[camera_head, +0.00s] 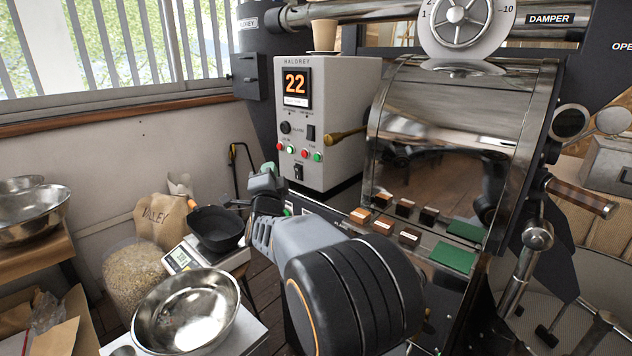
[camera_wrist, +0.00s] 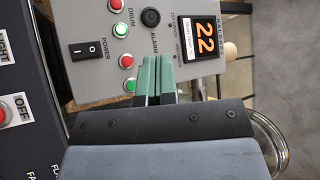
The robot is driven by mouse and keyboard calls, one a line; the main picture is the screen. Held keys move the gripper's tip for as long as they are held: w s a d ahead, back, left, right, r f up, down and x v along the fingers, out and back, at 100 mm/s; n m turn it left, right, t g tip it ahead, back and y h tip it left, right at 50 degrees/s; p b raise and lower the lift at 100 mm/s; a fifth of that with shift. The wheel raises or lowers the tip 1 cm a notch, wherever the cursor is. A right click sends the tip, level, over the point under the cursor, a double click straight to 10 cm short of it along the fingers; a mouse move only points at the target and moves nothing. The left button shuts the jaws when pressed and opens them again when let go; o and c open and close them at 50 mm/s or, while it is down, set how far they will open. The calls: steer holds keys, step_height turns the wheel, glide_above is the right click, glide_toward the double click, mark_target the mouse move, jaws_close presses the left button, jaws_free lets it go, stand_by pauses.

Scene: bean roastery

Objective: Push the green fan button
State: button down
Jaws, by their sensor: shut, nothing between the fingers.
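A pale control box (camera_head: 340,110) bears a row of round red and green buttons. In the wrist view it is turned sideways. One green button (camera_wrist: 119,30) sits by the word DRUM; the other green button (camera_wrist: 130,85) is nearer my fingertips, with no readable label. A dark panel (camera_wrist: 30,140) at the left edge has a label cut off after "FA" at the bottom. In the head view, a small green spot (camera_head: 288,208), perhaps a button, shows beside my gripper. My gripper (camera_head: 265,178) is shut and empty, left of the control box. Its green fingers (camera_wrist: 157,62) overlap the box in the wrist view.
A power switch (camera_wrist: 90,50) and an alarm knob (camera_wrist: 150,17) share the box face. A scale with a black pan (camera_head: 216,230) and a steel bowl (camera_head: 185,312) stand at the lower left. A paper cup (camera_head: 323,36) tops the box.

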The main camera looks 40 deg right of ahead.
mark_target(317, 157)
steer(key=shift+s+d+f+m+g+h+b, duration=0.2)
steer(key=shift+d+m+h, duration=0.3)
steer(key=shift+m+h, duration=0.35)
steer(key=shift+s+d+f+m+g+h+b, duration=0.1)
steer(key=shift+s+d+m+g+h+b, duration=0.15)
steer(key=shift+d+m+h, duration=0.45)
steer(key=shift+s+d+f+m+g+h+b, duration=0.15)
steer(key=shift+d+m+g+h+b, duration=0.15)
steer(key=shift+m+h, duration=0.65)
steer(key=shift+d, duration=0.15)
steer(key=shift+w+d+p, duration=0.25)
steer(key=shift+d+p, duration=0.05)
steer(key=shift+d, duration=1.1)
steer(key=shift+w+d+p, duration=0.3)
steer(key=shift+d+p, duration=0.05)
steer(key=shift+d, duration=1.1)
steer(key=shift+w+d+p, duration=0.25)
steer(key=shift+d+p, duration=0.05)
steer(key=shift+d, duration=1.1)
steer(key=shift+d+f+b, duration=0.1)
steer(key=shift+d+b, duration=0.15)
steer(key=shift+b, duration=0.25)
